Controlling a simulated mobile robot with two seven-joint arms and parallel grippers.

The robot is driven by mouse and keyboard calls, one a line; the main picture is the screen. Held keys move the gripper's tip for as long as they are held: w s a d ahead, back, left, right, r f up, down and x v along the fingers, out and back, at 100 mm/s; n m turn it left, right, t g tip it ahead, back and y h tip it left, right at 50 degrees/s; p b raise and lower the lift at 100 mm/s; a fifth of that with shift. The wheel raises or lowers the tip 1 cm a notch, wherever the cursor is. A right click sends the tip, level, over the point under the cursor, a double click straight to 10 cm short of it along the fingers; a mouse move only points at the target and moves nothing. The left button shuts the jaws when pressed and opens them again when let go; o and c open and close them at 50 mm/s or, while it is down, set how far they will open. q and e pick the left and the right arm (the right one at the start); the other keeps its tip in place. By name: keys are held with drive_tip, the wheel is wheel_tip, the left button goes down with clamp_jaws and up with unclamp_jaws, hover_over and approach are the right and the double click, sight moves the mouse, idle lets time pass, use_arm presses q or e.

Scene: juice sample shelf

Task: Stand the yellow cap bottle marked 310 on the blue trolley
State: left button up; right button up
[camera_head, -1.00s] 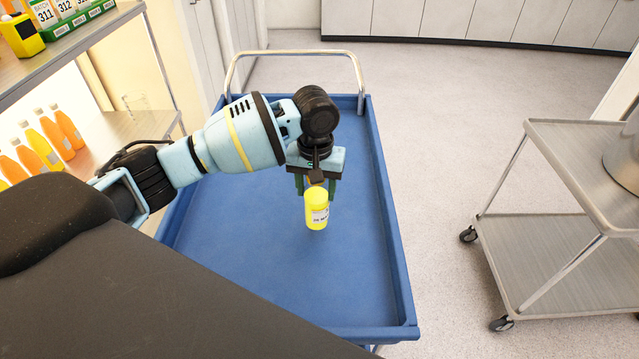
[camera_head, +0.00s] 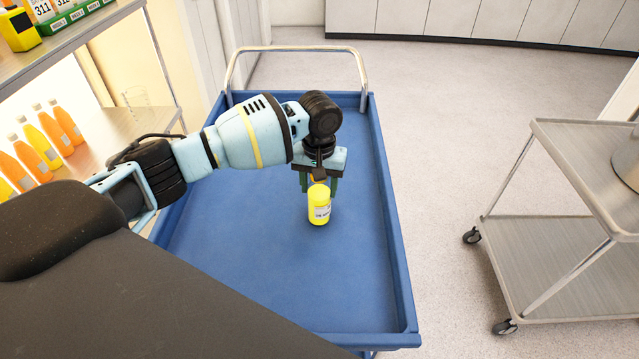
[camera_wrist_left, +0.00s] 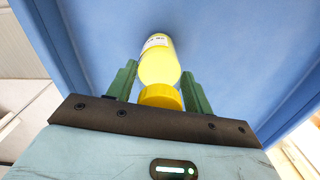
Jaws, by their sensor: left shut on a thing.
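The yellow bottle (camera_head: 319,206) has a yellow cap and a white label whose print is too small to read. My left gripper (camera_head: 319,187) is shut on it from above, over the inner floor of the blue trolley (camera_head: 250,235). In the left wrist view the cap (camera_wrist_left: 160,96) sits between the green fingers, and the bottle body (camera_wrist_left: 158,62) points away from the gripper. The bottle looks about upright, low over the trolley floor; I cannot tell whether its base touches. My right gripper is not in view.
The trolley floor around the bottle is clear, inside raised blue rims. A shelf at left holds several orange and yellow bottles (camera_head: 38,145), a clear beaker (camera_head: 138,103) and a yellow-and-black item (camera_head: 19,30). A steel cart (camera_head: 575,150) with a pot stands at right.

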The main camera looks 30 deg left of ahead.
use_arm(q)
drive_tip(key=o, duration=1.5)
wheel_tip(320, 180, up, 12)
drive_tip(key=shift+r+p, duration=0.1)
drive_tip(key=shift+p, duration=0.4)
